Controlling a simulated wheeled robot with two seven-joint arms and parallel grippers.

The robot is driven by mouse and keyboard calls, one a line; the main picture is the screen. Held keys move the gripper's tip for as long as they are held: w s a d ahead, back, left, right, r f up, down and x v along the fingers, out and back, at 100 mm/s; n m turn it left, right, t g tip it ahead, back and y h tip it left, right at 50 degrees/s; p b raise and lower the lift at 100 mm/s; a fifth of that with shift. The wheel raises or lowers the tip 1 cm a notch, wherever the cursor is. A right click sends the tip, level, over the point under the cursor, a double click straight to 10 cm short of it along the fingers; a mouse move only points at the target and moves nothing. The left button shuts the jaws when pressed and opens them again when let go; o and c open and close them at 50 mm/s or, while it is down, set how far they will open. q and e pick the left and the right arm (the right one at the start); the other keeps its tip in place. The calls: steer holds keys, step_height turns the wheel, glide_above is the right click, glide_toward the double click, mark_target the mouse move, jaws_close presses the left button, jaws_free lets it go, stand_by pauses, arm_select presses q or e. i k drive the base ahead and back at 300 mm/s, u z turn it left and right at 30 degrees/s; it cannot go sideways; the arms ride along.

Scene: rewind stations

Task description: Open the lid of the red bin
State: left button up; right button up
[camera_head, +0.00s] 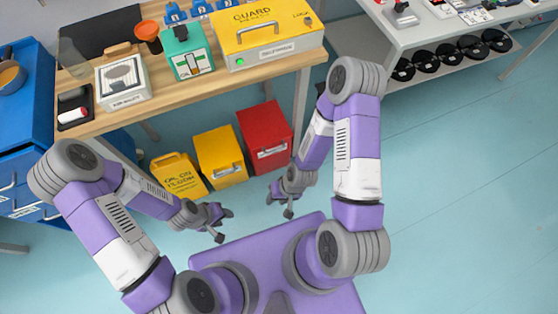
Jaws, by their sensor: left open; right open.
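The red bin (264,130) stands on the floor under the wooden workbench, at the right end of a short row. Its lid looks closed, and a pale handle or label shows low on its front. My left gripper (223,224) is open and empty above the floor, in front of the yellow bin and left of the red bin. My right gripper (279,206) is open and empty, in front of the red bin and apart from it. My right forearm passes close to the red bin's right side.
A yellow bin (220,157) stands left of the red one, then a yellow floor sign (179,176). The workbench (215,82) overhangs them, with a yellow guard box (266,38) on top. A blue cabinet (28,110) is at the left. The floor at right (460,190) is clear.

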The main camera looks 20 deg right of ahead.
mark_target(263, 124)
steer(key=k, duration=0.95)
steer(key=z, duration=0.8)
steer(key=i, duration=1.3)
steer(key=u, duration=0.85)
